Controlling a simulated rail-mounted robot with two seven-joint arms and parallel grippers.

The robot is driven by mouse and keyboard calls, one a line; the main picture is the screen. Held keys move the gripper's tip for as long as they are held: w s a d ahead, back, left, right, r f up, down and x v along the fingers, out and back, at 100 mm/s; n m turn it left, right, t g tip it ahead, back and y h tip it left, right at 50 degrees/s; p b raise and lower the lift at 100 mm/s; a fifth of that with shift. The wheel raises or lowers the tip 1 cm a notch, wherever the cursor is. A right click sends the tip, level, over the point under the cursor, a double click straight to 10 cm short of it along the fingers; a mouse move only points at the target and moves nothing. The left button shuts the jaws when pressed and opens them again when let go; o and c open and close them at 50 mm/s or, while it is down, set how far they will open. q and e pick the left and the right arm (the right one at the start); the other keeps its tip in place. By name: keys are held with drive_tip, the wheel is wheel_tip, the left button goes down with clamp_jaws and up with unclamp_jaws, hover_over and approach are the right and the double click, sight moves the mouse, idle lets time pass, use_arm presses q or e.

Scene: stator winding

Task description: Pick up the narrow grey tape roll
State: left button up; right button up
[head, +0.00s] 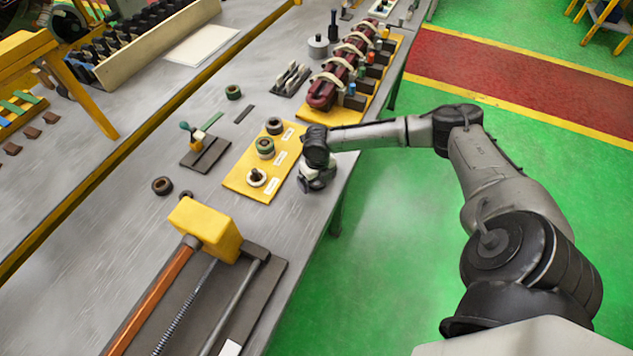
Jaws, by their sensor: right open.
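A yellow board (238,181) on the grey table carries three rolls in a row, each beside a white label. I cannot tell for certain which is the narrow grey tape roll. My right gripper (316,184) is open beside the board's right edge, near the table edge, pointing down and apart from the rolls. Its fingers are small and partly hidden by the wrist. My left gripper is out of view.
Left of the board lie a brown roll (162,186), a dark-green roll (233,92) and a small dark block with a green-knobbed lever (205,152). A yellow block (205,229) on a rod fixture stands in front. A dark-red stator part (330,88) lies behind.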

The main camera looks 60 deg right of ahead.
drive_tip(key=c, duration=1)
